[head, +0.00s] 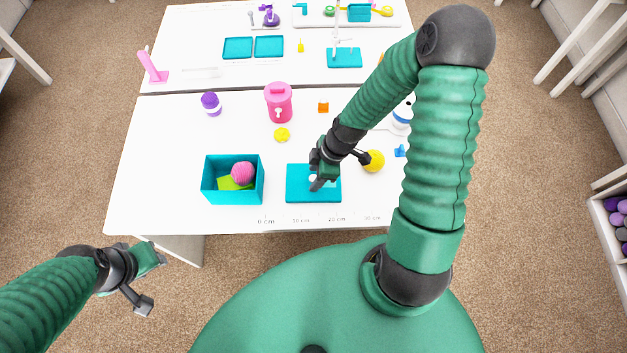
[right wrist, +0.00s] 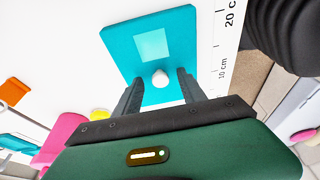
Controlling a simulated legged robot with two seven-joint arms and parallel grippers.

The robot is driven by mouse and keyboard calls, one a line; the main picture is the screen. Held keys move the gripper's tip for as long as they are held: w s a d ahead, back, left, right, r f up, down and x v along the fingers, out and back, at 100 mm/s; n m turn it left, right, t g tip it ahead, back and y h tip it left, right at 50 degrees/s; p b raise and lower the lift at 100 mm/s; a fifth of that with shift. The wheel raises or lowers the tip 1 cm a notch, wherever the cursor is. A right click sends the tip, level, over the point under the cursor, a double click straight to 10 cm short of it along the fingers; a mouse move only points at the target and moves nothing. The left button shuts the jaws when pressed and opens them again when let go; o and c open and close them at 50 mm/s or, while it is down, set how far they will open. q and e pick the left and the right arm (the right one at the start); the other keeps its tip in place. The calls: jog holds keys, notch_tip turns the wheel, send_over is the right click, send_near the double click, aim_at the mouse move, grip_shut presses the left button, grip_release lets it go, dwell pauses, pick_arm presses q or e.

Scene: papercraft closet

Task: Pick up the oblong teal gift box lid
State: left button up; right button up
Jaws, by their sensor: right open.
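The oblong teal lid (head: 330,190) lies flat on the white table near its front edge. In the right wrist view the lid (right wrist: 135,45) has a white round knob (right wrist: 160,78) and a paler square patch. My right gripper (head: 317,184) is over the lid. In the wrist view its open fingers (right wrist: 158,88) are on either side of the knob, with gaps visible; whether they touch the lid is unclear. My left gripper (head: 150,257) is off the table's front left, apart from the lid; its jaw opening is unclear.
An open teal box (head: 220,192) holding a pink ball (head: 243,172) stands left of the lid. A yellow ball (head: 373,161) is to the right. A pink canister (head: 280,103) and yellow piece (head: 282,134) stand behind. A ruler scale marks the front edge.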

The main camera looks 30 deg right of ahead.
jog(key=shift+w+f, duration=0.1)
jog(key=shift+f, duration=0.05)
jog(key=c, duration=0.6)
grip_shut()
